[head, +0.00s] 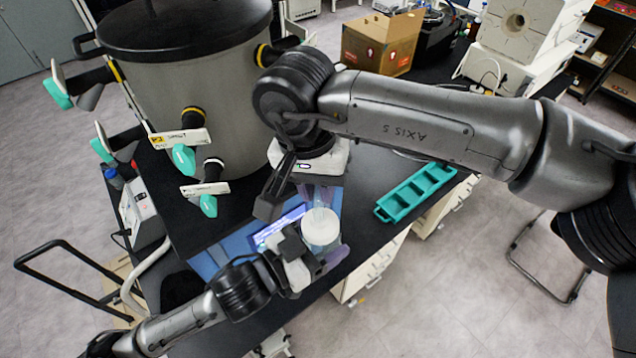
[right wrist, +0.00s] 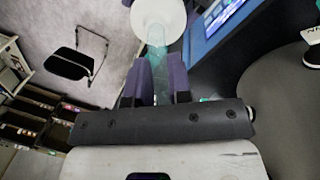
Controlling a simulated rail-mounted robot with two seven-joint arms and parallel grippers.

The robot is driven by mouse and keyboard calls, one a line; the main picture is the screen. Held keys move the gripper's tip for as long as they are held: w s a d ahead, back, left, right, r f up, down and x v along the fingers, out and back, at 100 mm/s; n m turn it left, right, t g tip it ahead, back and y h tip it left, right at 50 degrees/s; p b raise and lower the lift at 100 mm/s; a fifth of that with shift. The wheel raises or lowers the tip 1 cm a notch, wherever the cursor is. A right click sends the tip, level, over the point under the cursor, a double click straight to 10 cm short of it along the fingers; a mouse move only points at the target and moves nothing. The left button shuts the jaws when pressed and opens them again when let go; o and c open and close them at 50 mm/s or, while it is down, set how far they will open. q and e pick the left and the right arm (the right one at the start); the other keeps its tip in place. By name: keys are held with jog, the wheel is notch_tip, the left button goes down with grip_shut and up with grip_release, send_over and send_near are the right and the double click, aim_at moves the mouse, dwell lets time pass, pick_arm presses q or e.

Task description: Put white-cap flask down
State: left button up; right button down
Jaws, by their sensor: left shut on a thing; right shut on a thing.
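The white-cap flask (head: 320,228) shows its round white cap upward in the head view, above the blue panel and bench edge. In the right wrist view its cap (right wrist: 158,15) is at the top, with a clear greenish glass part (right wrist: 157,52) leading to it. My right gripper (head: 318,193) is shut on the glass; its purple fingers (right wrist: 159,82) lie on both sides. My left gripper (head: 322,258) is shut at the cap from below in the picture, and its purple fingertips show beside the cap. Whether the flask's base touches anything is hidden.
The grey freeze-dryer drum (head: 205,85) with several teal-handled valves (head: 183,158) stands at the upper left. A lit blue panel (head: 280,228) lies close to the grippers. A teal rack (head: 415,190) sits on the black bench, with bare bench around it. A cardboard box (head: 382,42) stands behind.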

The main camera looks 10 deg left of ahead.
pick_arm(q)
jog(key=o, duration=1.1)
